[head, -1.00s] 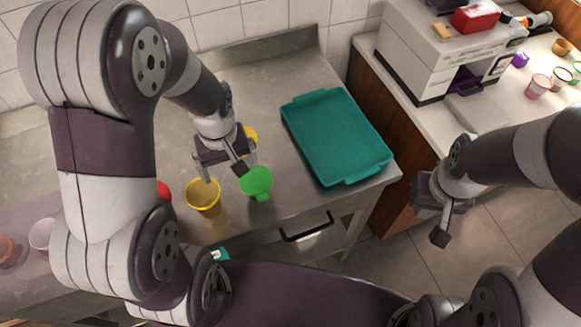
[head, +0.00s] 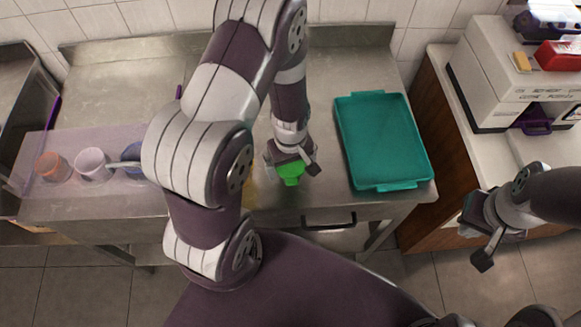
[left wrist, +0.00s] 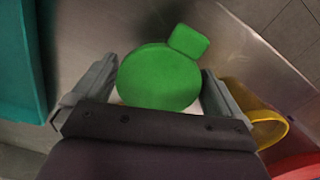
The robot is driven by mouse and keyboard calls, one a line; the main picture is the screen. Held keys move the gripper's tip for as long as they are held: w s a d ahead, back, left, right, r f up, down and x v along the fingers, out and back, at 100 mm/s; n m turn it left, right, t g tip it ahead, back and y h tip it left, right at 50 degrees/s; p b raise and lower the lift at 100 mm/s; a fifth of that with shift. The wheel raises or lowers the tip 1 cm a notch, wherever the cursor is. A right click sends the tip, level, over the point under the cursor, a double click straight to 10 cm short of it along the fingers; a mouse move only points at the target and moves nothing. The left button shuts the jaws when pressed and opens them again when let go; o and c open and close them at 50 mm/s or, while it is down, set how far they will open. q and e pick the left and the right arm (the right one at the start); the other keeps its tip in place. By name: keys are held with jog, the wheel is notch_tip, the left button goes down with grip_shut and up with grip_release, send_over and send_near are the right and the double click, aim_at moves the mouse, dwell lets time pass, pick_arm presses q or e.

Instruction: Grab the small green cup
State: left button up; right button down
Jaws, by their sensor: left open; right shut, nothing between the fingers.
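The small green cup (head: 291,173) stands on the steel counter, left of the teal tray. My left gripper (head: 291,160) is over it from above and hides part of it in the head view. In the left wrist view the green cup (left wrist: 160,77) lies between the two spread fingers of my left gripper (left wrist: 155,95). The fingers are open, one on each side of the cup; I cannot tell whether they touch it. My right gripper (head: 478,240) is shut and empty, away at the right over the floor.
A teal tray (head: 428,178) lies right of the cup. A yellow cup (left wrist: 255,112) is close beside one left finger, with something red (left wrist: 298,168) beyond it. An orange cup (head: 53,167), a pale cup (head: 92,164) and a blue cup (head: 132,153) stand at the far left.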

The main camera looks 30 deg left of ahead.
pick_arm(q)
jog(key=shift+f, duration=0.65)
jog(key=shift+w+f, duration=0.15)
jog(key=shift+f, duration=0.2)
jog(key=c, duration=0.8)
jog(key=shift+o, duration=0.2)
